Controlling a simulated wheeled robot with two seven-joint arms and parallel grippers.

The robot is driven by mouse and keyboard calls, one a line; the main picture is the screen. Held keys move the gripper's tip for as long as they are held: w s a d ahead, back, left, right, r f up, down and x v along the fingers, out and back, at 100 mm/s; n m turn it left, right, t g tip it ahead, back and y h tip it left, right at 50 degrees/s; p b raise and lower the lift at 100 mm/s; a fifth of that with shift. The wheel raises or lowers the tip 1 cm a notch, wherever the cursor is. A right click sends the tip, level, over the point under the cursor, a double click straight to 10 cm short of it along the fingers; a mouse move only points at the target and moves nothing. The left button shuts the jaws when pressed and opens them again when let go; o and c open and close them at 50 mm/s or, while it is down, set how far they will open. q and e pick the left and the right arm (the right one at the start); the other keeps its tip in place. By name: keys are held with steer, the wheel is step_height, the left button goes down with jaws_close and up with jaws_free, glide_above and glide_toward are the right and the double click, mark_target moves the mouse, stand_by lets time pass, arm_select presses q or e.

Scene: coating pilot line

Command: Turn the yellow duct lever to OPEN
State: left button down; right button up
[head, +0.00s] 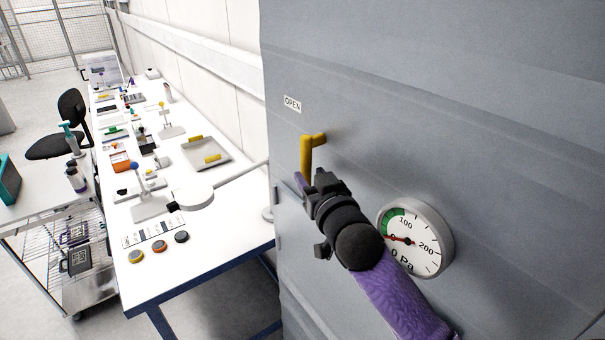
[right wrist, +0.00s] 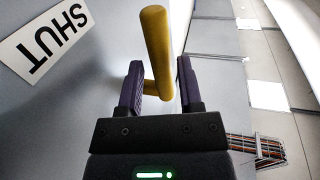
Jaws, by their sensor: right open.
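The yellow duct lever (head: 307,158) sticks out from the grey duct wall, its handle hanging down below the OPEN label (head: 292,103). In the right wrist view the yellow lever (right wrist: 158,45) passes between the two purple fingers of my right gripper (right wrist: 160,82). These fingers stand apart on either side of the lever, with a visible gap on the right. In the head view my right gripper (head: 302,182) is at the handle's lower end, partly hidden by its own wrist. A SHUT label (right wrist: 46,45) shows in the right wrist view. My left gripper is out of view.
A round pressure gauge (head: 416,239) protrudes from the duct wall (head: 450,110) right of my forearm, its needle near 0. A white bench (head: 215,245) with several small items and a lamp (head: 194,195) stands to the left. A wire cart (head: 60,245) is farther left.

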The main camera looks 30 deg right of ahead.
mark_target(308, 174)
steer(key=w, duration=0.2)
steer(key=w+b, duration=0.1)
steer(key=w, duration=0.1)
steer(key=shift+d+f, duration=0.2)
steer(key=shift+d, duration=0.2)
steer(key=shift+w+r+b, duration=0.1)
steer(key=shift+w+b, duration=0.2)
steer(key=shift+w, duration=0.15)
steer(key=shift+c, duration=0.2)
jaws_close()
stand_by(0.4)
